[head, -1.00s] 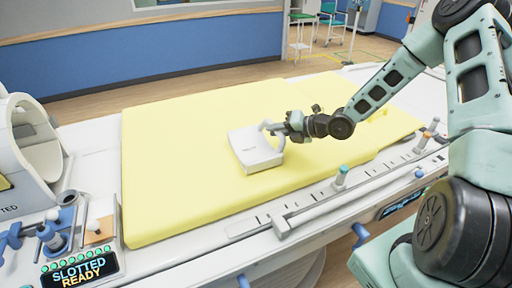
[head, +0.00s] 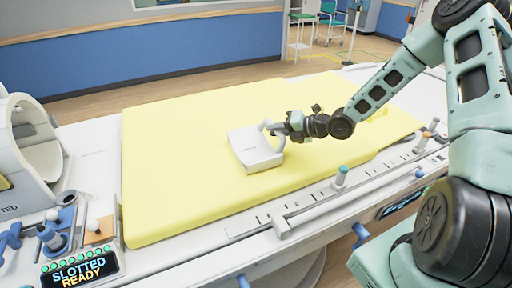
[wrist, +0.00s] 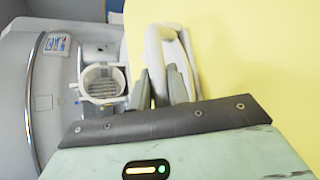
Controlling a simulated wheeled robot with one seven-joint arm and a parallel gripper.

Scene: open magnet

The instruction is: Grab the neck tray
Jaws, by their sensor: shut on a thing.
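The neck tray (head: 254,151) is a flat white box with a raised handle on its right side. It lies on the yellow mattress (head: 185,185) in the head view. My gripper (head: 279,128) is at the tray's right side and shut on its handle. In the wrist view, the pale handle (wrist: 154,50) rises between and beyond the grey fingers of my gripper (wrist: 166,82). The exact contact between fingers and handle is partly hidden.
A white scanner bore (head: 38,150) stands at the left, with a panel reading "SLOTTED READY" (head: 78,272) below it. Blue-handled fittings (head: 50,235) are beside the panel. A rail (head: 340,200) with knobs runs along the table's front edge. Most of the mattress is clear.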

